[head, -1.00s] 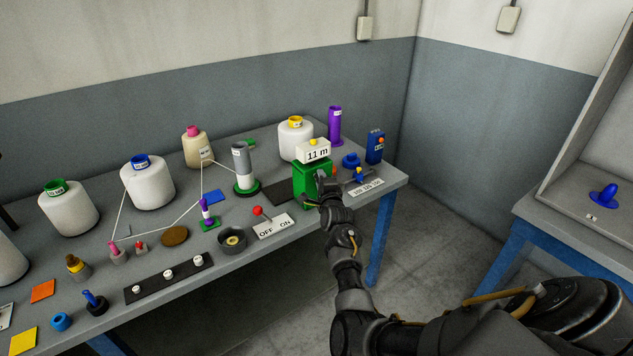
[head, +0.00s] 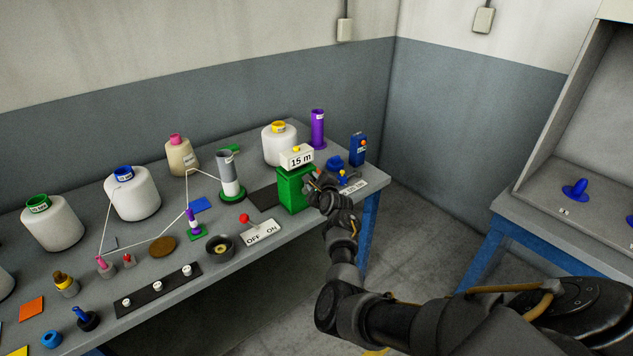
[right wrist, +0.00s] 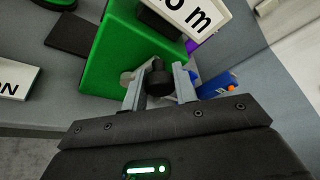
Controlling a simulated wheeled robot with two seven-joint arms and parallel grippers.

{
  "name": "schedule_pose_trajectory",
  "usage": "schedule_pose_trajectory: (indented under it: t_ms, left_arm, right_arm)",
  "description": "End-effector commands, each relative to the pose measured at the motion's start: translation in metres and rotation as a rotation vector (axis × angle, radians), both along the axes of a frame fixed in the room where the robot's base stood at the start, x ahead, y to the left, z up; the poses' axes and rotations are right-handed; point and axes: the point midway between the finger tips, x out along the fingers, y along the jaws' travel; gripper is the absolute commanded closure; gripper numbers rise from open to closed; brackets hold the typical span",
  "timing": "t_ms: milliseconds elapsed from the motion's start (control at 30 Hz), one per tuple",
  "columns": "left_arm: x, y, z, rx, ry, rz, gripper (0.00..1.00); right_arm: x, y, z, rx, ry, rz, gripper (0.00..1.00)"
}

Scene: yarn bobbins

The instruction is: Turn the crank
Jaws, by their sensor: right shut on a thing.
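The green box (head: 294,192) with the crank stands near the front right of the table. A white display (head: 297,156) on top of it reads 15 m. My right gripper (head: 318,186) is at the box's right side. In the right wrist view the right gripper (right wrist: 159,88) is shut on the black crank knob (right wrist: 158,78), which sits between its fingers. The green box also shows there (right wrist: 115,60). Most of the crank arm is hidden behind the knob and fingers. My left gripper is not in view.
A switch with a red ball lever (head: 245,218) and an OFF/ON plate (head: 262,233) is left of the box. A blue device (head: 357,149) and a purple tube (head: 318,130) stand behind it to the right.

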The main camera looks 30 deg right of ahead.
Motion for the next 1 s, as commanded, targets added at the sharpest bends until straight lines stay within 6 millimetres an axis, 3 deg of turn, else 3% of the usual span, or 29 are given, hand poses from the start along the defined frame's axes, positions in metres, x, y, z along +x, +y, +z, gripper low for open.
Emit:
schedule_pose_trajectory:
  t_ms: [400, 433, 567, 867, 1000]
  left_arm:
    - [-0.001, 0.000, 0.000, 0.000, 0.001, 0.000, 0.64]
    - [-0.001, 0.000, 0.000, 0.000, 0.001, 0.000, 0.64]
    - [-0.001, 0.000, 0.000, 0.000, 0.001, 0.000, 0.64]
    - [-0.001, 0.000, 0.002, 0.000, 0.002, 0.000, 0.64]
    - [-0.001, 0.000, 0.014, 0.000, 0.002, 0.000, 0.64]
  right_arm:
    - [0.000, -0.002, 0.001, 0.002, -0.001, -0.002, 1.00]
    - [0.000, -0.002, 0.001, 0.002, -0.001, -0.002, 0.68]
    - [0.000, -0.001, 0.000, 0.003, 0.000, -0.002, 0.51]
    - [0.000, 0.000, 0.001, 0.003, 0.001, 0.000, 0.49]
    - [-0.007, 0.001, 0.006, 0.003, 0.002, 0.000, 0.49]
